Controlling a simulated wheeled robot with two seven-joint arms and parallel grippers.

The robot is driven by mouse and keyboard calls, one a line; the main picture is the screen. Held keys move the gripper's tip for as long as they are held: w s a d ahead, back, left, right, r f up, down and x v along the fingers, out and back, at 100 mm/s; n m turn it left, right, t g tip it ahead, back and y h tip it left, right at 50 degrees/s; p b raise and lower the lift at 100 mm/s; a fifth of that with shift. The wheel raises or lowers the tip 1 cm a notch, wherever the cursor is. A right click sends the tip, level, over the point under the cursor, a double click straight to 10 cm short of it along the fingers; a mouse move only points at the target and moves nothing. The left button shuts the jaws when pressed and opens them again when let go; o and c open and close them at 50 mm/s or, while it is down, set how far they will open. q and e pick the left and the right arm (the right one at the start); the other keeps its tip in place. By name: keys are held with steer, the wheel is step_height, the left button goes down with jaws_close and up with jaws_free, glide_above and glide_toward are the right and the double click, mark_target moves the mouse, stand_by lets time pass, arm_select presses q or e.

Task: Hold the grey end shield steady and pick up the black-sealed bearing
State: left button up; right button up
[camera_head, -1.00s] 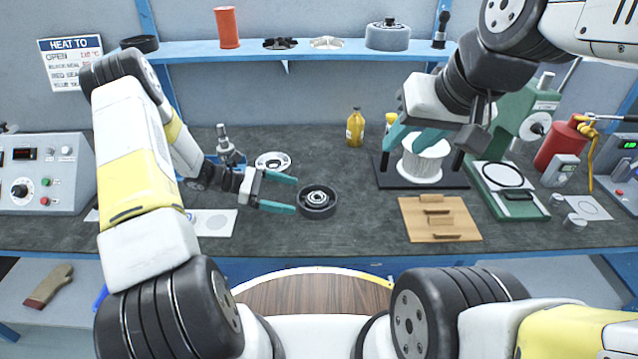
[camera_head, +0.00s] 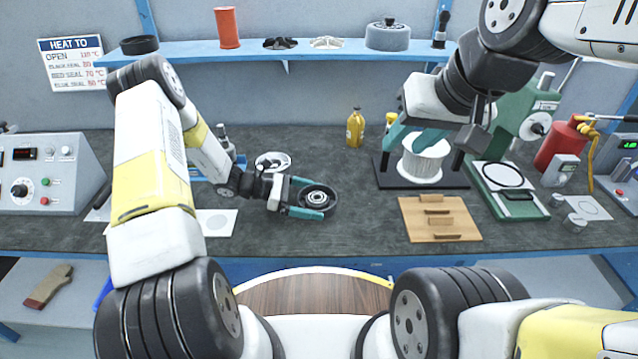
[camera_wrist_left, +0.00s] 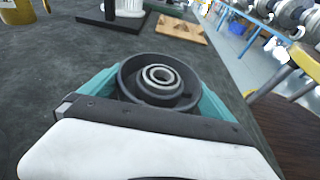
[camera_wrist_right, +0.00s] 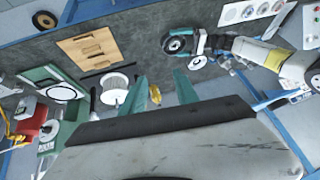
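The grey end shield (camera_head: 331,203) is a dark round cup with a shiny ringed hub in its middle, lying flat on the bench. It also shows in the left wrist view (camera_wrist_left: 190,104). My left gripper (camera_head: 310,200) is low at the bench, its teal fingers on both sides of the shield, close against its wall. I cannot tell whether they press on it. My right gripper (camera_head: 415,140) hangs above the bench in front of a white spool. Its fingers are apart and empty in the right wrist view (camera_wrist_right: 160,92). I cannot make out the black-sealed bearing.
The white spool (camera_head: 424,166) stands on a black base. A wooden block tray (camera_head: 415,228), a green press (camera_head: 500,200), a yellow bottle (camera_head: 355,128) and a pale disc (camera_head: 268,159) are around.

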arm_select(q)
steer(key=c, duration=0.5)
arm_select(e)
steer(key=o, duration=0.4)
steer(key=shift+o, duration=1)
steer(key=shift+w, duration=0.25)
steer(key=w+a+f+n+g, duration=0.1)
steer(key=w+a+f+g, duration=0.1)
steer(key=w+a+f, duration=0.3)
steer(key=w+a+f+n+g+h, duration=0.1)
steer(key=w+f+n, duration=0.15)
steer(key=w, duration=0.55)
steer(key=w+a+f+g, duration=0.2)
steer(key=w+a+f, duration=0.1)
steer(key=w+f, duration=0.25)
steer(key=shift+n+g+h, duration=0.6)
steer(key=shift+n, duration=0.25)
steer(key=shift+w+a+f, duration=0.7)
steer(key=shift+a+f, duration=0.15)
steer(key=shift+f, duration=2.2)
steer(key=shift+w+a+f, duration=0.7)
steer(key=shift+a+f, duration=0.2)
steer(key=shift+f, duration=2.15)
steer(key=shift+w+a+f, duration=0.7)
steer(key=shift+a+f, duration=0.15)
steer(key=shift+f, duration=2.2)
